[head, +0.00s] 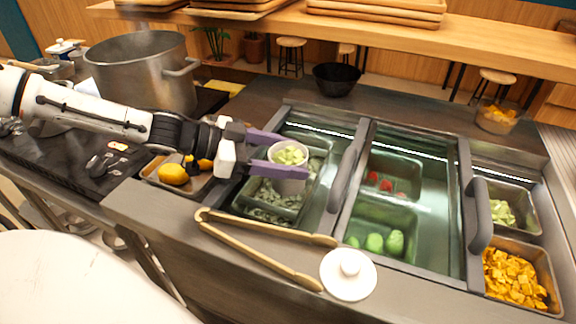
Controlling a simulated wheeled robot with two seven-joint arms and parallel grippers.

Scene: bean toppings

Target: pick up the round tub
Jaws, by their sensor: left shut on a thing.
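A small round tub (289,172) with pale green pieces inside is held between the purple fingers of my left gripper (287,158). The gripper reaches in from the left and is shut on the tub's sides. The tub looks upright, above the left metal bin of the counter well. I cannot tell whether its base touches anything. A second clear round tub (497,118) with orange pieces stands at the back right of the counter. My right gripper is not in view.
Wooden tongs (262,249) and a white round lid (348,274) lie on the front counter edge. A large steel pot (140,68) stands at the left behind my arm. A black bowl (336,78) sits behind the bins. Dark upright handles (349,170) divide the well.

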